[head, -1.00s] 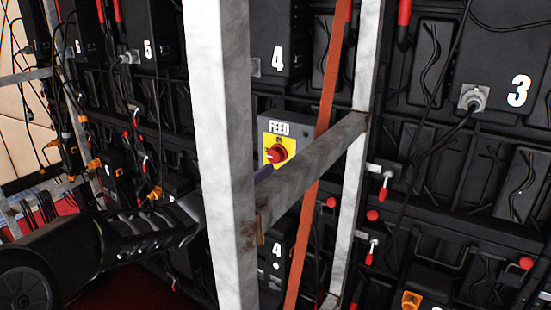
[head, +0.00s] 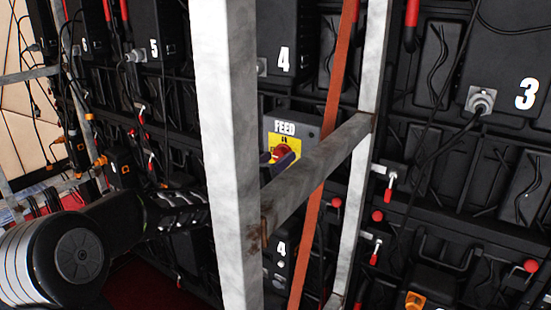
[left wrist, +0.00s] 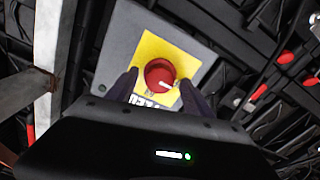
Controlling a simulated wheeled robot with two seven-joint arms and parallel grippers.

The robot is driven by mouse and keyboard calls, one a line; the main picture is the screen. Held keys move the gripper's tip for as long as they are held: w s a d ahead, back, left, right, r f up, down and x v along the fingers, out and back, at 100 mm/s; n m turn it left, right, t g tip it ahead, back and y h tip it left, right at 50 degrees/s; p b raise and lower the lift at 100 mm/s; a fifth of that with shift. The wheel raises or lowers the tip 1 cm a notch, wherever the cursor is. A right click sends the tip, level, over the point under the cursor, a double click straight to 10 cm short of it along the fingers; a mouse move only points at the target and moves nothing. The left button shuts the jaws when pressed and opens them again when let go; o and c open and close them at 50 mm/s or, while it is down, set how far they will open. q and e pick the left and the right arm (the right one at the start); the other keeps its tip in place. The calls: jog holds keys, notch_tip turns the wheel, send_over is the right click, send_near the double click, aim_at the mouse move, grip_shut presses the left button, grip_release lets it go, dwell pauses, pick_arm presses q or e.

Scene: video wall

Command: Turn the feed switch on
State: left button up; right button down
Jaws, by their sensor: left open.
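The feed switch is a red rotary knob (head: 284,152) on a yellow plate, on a grey box labelled FEED (head: 285,127). In the left wrist view the knob (left wrist: 159,71) shows a white mark pointing to the lower right, and lies between the two dark fingertips of my left gripper (left wrist: 159,80). The jaws are open, one finger on each side; I cannot tell whether they touch the knob. In the head view my left gripper (head: 279,164) partly covers the knob's lower part, and the pale upright hides its wrist. My right gripper is not in view.
A pale metal upright (head: 230,150) and a crossbar (head: 318,170) stand in front of the switch. An orange strap (head: 331,130) hangs just right of it. Black panels with cables, red handles and numbered boxes (head: 505,90) fill the wall behind.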

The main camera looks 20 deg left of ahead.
pick_arm(q)
jog(key=shift+c, duration=0.4)
grip_shut()
